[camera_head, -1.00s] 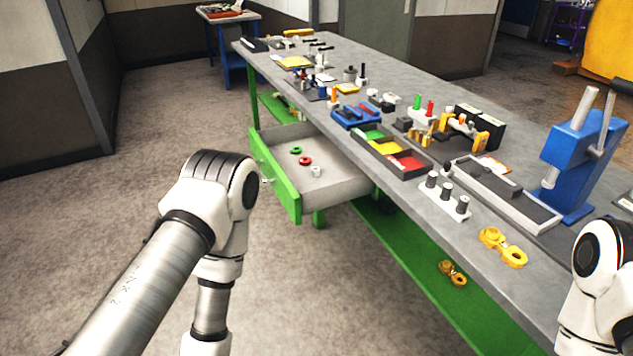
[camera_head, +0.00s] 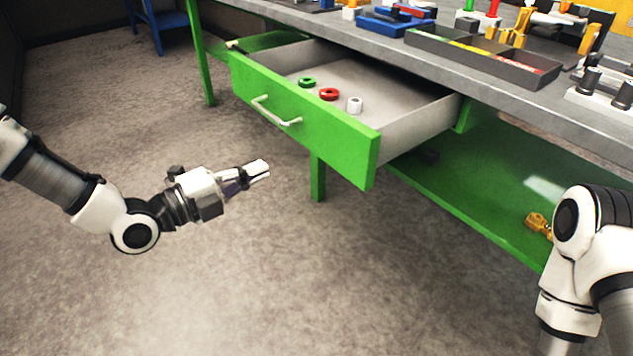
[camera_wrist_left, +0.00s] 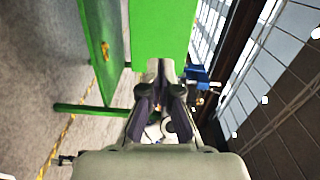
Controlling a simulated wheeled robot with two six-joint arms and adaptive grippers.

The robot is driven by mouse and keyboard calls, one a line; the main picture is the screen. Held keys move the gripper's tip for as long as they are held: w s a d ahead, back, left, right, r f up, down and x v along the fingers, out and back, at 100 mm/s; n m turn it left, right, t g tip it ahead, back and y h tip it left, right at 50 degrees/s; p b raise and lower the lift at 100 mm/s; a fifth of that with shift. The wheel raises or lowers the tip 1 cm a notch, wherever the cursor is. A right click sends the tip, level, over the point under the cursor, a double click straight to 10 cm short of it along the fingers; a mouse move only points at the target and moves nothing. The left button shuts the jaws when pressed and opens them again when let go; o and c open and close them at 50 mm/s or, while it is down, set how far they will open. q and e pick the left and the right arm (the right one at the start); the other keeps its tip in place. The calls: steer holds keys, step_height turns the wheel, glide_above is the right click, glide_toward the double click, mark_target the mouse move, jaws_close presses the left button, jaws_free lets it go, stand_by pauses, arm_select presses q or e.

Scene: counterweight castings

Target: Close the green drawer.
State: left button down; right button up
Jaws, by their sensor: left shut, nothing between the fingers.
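The green drawer (camera_head: 335,148) stands pulled out from under the grey workbench, with a pale bar handle (camera_head: 275,112) on its front. Inside lie a green ring (camera_head: 307,82), a red ring (camera_head: 329,94) and a small white piece (camera_head: 354,104). My left gripper (camera_head: 262,170) is shut and empty. In the head view it shows below the handle, in front of the drawer front. In the left wrist view, the closed fingers (camera_wrist_left: 162,82) point toward a green panel (camera_wrist_left: 165,30); contact cannot be told. My right arm shows at the right, but its gripper is out of view.
The workbench top (camera_head: 390,55) carries a divided tray (camera_head: 480,58), blue fixtures and other parts. A green lower shelf (camera_head: 470,200) holds a yellow piece (camera_head: 538,224). A green leg (camera_head: 317,178) stands beneath the drawer. The floor in front is clear.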

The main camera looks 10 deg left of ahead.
arm_select(q)
steer(key=b, duration=0.2)
glide_toward(330, 138)
steer(key=shift+m, duration=0.3)
steer(key=x, duration=0.6)
steer(key=shift+f, duration=0.1)
steer(key=shift+w+d, duration=0.3)
steer(key=shift+w, duration=0.2)
steer(key=shift+d, duration=0.1)
